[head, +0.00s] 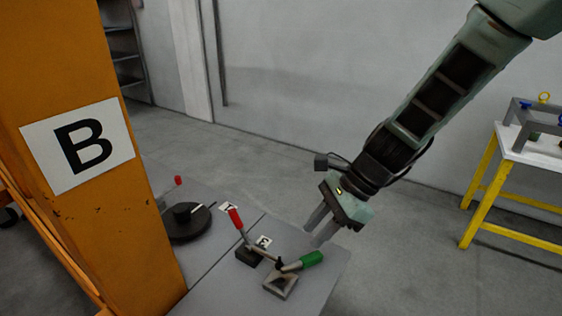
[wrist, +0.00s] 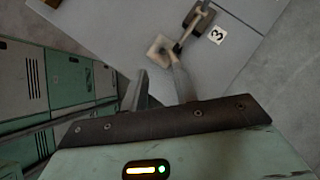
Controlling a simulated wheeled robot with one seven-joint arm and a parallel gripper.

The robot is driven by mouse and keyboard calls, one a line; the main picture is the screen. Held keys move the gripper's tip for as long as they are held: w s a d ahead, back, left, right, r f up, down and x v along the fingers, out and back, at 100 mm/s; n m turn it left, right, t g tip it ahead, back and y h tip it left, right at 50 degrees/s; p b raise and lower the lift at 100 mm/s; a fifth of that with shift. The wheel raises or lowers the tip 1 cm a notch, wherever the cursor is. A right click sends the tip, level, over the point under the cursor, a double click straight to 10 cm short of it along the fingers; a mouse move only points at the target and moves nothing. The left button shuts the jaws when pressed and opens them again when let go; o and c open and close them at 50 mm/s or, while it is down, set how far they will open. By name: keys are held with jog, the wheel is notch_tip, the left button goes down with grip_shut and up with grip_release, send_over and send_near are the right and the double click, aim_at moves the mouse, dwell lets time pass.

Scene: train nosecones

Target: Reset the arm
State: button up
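My gripper (head: 319,228) hangs above the right edge of the grey table (head: 318,279) in the head view, tilted down to the left. Its two grey fingers are apart with nothing between them, which the wrist view (wrist: 160,88) also shows. A lever with a red handle (head: 236,218) stands upright on the table, left of my gripper. A lever with a green handle (head: 311,259) lies low on a small base, below my gripper. In the wrist view a lever mechanism (wrist: 197,17) sits beyond the fingers beside a label reading 3 (wrist: 217,35).
An orange post (head: 70,220) with a B sign (head: 82,146) stands close at left. A black round disc (head: 188,222) is on the table's left part. A yellow-legged table (head: 479,192) stands at right. Green lockers (wrist: 65,85) show in the wrist view.

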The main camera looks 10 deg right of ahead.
jog(key=s+a+r+n+g+h, duration=0.1)
jog(key=s+r+n+h, duration=0.2)
jog(key=s+n, duration=0.8)
jog(key=shift+s+r+n, duration=0.2)
jog(key=shift+r+n, duration=0.5)
jog(key=shift+r, duration=0.1)
jog(key=shift+o, duration=0.5)
jog(key=s+d+r+n+t+h, duration=0.1)
jog(key=s+d+r+n+h, duration=0.1)
jog(key=s+n, duration=0.5)
jog(key=d+n+h, duration=0.1)
jog(key=n, duration=0.2)
jog(key=shift+r+n+t, duration=0.15)
jog(key=shift+n+t, duration=0.15)
jog(key=shift+n, duration=0.1)
jog(key=shift+o, duration=1.3)
jog(key=shift+d+n, duration=0.35)
jog(key=shift+n, duration=0.15)
